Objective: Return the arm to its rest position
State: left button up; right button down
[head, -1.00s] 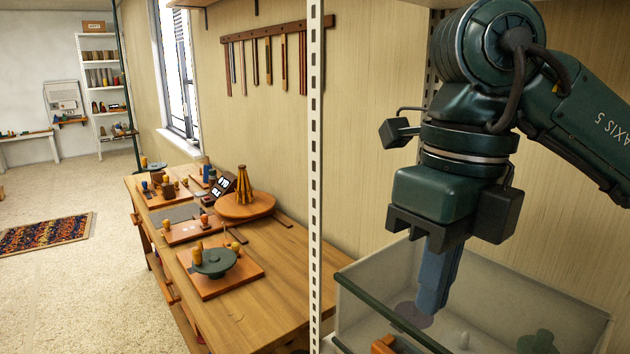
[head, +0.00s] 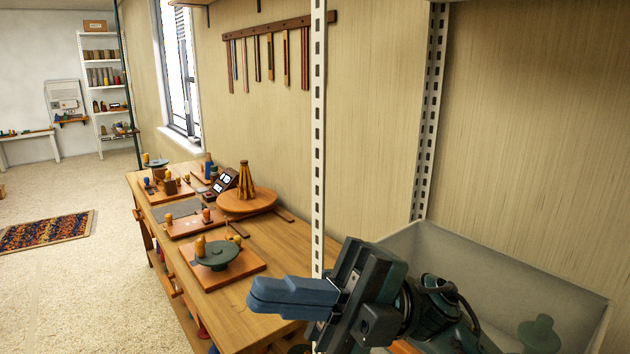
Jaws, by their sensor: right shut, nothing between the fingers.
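My right gripper (head: 290,297) shows at the lower middle of the head view. Its blue fingers are shut with nothing between them and point left, in front of the near end of the wooden workbench (head: 282,243). The arm behind it comes in from the lower right, in front of the clear bin (head: 462,247). My left gripper is not in view.
A white slotted post (head: 318,150) stands just behind the gripper, and another (head: 430,110) is farther right. The bin holds a dark green piece (head: 539,334). The workbench carries boards with pegs and a round wooden turntable (head: 247,203). Open floor lies left.

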jog(key=w+d+f+m+t+y, duration=0.15)
jog(key=w+f+m+t, duration=0.35)
jog(key=m+t, duration=0.6)
jog(key=w+d+f+m+t+y, duration=0.1)
jog(key=w+d+f+m+t, duration=0.3)
jog(key=m+t, duration=0.7)
jog(key=w+d+f+m+t+h+b, duration=0.1)
jog(key=d+f+m+t+h, duration=0.25)
jog(key=f+m+h, duration=0.45)
jog(key=w+d+f+m+t+h+b, duration=0.1)
jog(key=w+d+f+m+t+h, duration=0.2)
jog(key=f+h, duration=0.5)
jog(key=s+d+f+m+g+h, duration=0.2)
jog(key=s+f, duration=0.5)
jog(key=f, duration=0.4)
jog(key=s+d+f+m+g+h, duration=0.1)
jog(key=s+f+g, duration=0.4)
jog(key=f, duration=0.7)
jog(key=s+d+m, duration=0.1)
jog(key=s, duration=0.1)
jog(key=shift+s+d+f+m+h, duration=0.3)
jog(key=shift+s+d+h, duration=0.05)
jog(key=shift+s+d, duration=0.05)
